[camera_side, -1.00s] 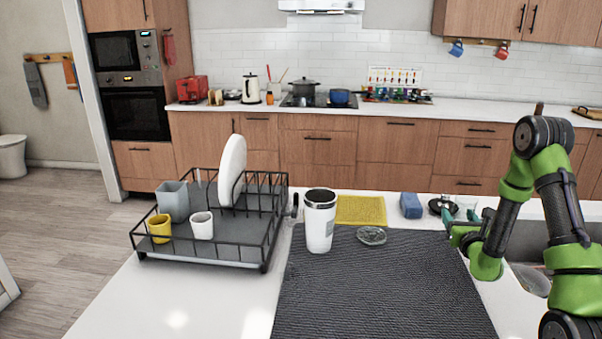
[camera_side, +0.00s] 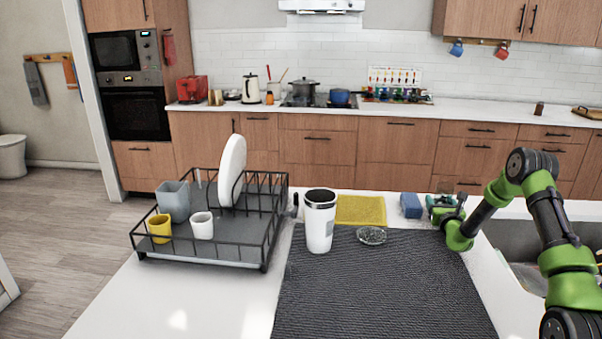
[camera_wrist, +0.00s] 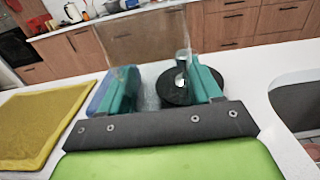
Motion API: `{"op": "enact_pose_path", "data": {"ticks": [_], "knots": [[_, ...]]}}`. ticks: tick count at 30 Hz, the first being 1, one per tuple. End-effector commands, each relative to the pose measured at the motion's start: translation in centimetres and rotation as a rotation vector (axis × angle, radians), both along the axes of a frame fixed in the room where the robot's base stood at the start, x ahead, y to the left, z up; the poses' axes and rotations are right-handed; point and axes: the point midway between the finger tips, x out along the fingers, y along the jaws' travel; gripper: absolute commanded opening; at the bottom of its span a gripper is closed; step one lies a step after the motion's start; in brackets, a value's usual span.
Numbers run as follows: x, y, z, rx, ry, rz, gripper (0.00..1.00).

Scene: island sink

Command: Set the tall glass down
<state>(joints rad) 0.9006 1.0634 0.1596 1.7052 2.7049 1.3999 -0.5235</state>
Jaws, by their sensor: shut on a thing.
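My gripper (camera_side: 445,208) is over the back of the counter, just right of the blue sponge, in the side view. In the wrist view its teal fingers (camera_wrist: 158,92) are shut on the tall clear glass (camera_wrist: 150,45), which stands up between them. The glass is very faint in the side view (camera_side: 446,185). I cannot tell whether its base touches the counter.
The blue sponge (camera_side: 411,205) and a round black item (camera_wrist: 177,97) are close to the fingers. A yellow cloth (camera_side: 360,210), white tumbler (camera_side: 319,222) and clear dish (camera_side: 371,235) lie left, with a dark mat (camera_side: 380,285) and dish rack (camera_side: 205,250). The sink (camera_side: 515,238) is right.

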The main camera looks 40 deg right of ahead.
Motion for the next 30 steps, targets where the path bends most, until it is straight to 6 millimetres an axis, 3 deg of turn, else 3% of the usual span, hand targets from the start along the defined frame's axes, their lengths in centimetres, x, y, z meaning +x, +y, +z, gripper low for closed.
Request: {"op": "enact_pose_path", "data": {"ticks": [14,15,19,30], "knots": [[0.03,0.0,-1.0,-0.003,-0.003,0.0,0.27],[0.0,0.01,-1.0,-0.003,-0.001,0.0,0.7],[0.0,0.01,-0.97,-0.003,-0.001,0.0,0.89],[-0.11,0.14,-0.58,-0.003,0.0,0.001,0.89]]}}
